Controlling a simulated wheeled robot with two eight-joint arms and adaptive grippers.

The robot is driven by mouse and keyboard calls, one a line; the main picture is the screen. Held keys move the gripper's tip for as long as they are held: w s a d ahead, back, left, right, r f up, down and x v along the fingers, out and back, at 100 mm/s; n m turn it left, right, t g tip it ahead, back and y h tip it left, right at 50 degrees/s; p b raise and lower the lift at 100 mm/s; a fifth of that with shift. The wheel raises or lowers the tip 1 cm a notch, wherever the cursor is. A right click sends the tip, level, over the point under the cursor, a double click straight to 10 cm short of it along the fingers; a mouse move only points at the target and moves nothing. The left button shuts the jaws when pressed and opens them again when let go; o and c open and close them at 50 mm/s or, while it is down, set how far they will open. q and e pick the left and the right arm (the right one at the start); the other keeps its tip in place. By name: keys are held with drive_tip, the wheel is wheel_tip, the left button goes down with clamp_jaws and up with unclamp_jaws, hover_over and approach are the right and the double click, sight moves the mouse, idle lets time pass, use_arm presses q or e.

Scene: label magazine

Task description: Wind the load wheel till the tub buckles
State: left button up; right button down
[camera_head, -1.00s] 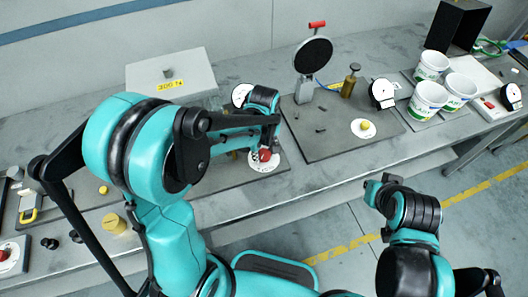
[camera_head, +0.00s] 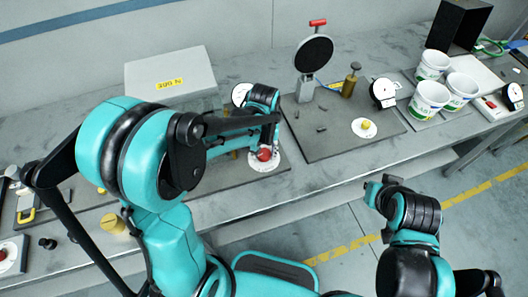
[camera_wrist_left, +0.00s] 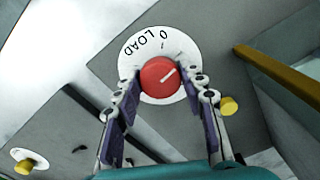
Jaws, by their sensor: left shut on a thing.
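The red load wheel (camera_head: 264,155) sits on a white round dial (camera_head: 276,163) at the front of the bench. My left gripper (camera_wrist_left: 160,88) is shut on the wheel, one finger on each side. Three white tubs with green print (camera_head: 429,98) stand at the right; no tub shows under load, and my left arm hides part of the rig. My right gripper (camera_head: 376,190) hangs in front of the bench, its fingers unclear.
A grey box with a yellow label (camera_head: 169,83) stands behind my left arm. A grey plate (camera_head: 320,145) holds a black disc on a stand (camera_head: 313,55), a brass plunger (camera_head: 351,80) and a yellow knob (camera_head: 365,125). A white gauge (camera_head: 383,93) stands near the tubs.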

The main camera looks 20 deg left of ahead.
sight(264, 153)
use_arm(q)
drive_tip(key=m, duration=0.5)
drive_tip(key=shift+m, duration=0.3)
drive_tip(key=shift+m+b, duration=0.3)
drive_tip(key=shift+m, duration=1.9)
drive_tip(key=o, duration=1.2)
drive_tip(key=shift+c, duration=0.2)
wheel_tip(264, 153, up, 12)
